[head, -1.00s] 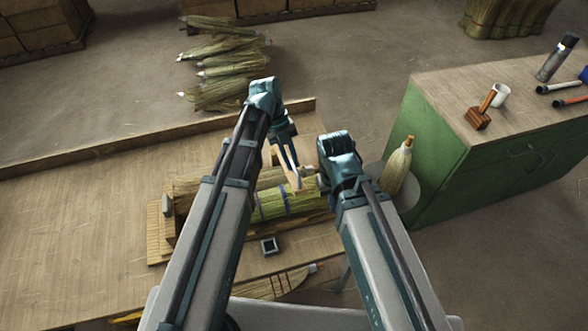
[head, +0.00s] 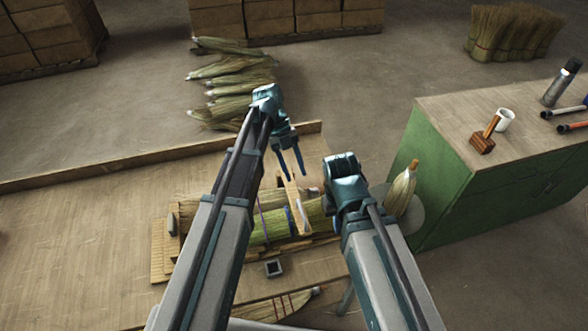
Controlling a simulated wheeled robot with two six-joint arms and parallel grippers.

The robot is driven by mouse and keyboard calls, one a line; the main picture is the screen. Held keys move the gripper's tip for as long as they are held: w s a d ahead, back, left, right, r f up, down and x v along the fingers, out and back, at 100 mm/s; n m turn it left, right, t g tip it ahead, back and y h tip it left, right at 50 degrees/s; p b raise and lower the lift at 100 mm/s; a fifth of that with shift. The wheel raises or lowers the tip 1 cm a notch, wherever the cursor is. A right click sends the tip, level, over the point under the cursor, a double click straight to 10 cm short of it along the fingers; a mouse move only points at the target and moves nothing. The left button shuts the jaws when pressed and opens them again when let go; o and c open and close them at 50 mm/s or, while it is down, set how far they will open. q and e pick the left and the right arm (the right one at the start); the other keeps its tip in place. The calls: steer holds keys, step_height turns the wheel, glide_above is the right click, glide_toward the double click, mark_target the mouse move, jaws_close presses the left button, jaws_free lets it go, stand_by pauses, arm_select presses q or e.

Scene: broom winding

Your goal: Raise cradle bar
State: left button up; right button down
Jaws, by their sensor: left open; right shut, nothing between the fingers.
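The cradle bar (head: 294,206), a pale wooden strip, slants across the broom bundle (head: 268,226) on the bench in the head view. Its upper end lies just below my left gripper (head: 290,172). The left gripper's two blue fingers are spread and point down; I cannot tell whether the bar's end lies between them. My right gripper (head: 343,188) is shut and empty to the right of the bar, near the bundle's right end. Its own wrist mostly hides its fingertips.
A wooden lip (head: 160,158) runs along the bench's (head: 75,235) far edge. A small dark square block (head: 273,268) sits in front of the bundle. A bound broom head (head: 401,191) stands to the right, beside a green cabinet (head: 445,190).

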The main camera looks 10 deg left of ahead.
arm_select(q)
steer(key=shift+r, duration=0.15)
steer(key=p+v, duration=1.2)
steer(key=v, duration=0.1)
steer(key=shift+w+a+r, duration=0.15)
steer(key=shift+a+r, duration=0.05)
steer(key=shift+f, duration=0.1)
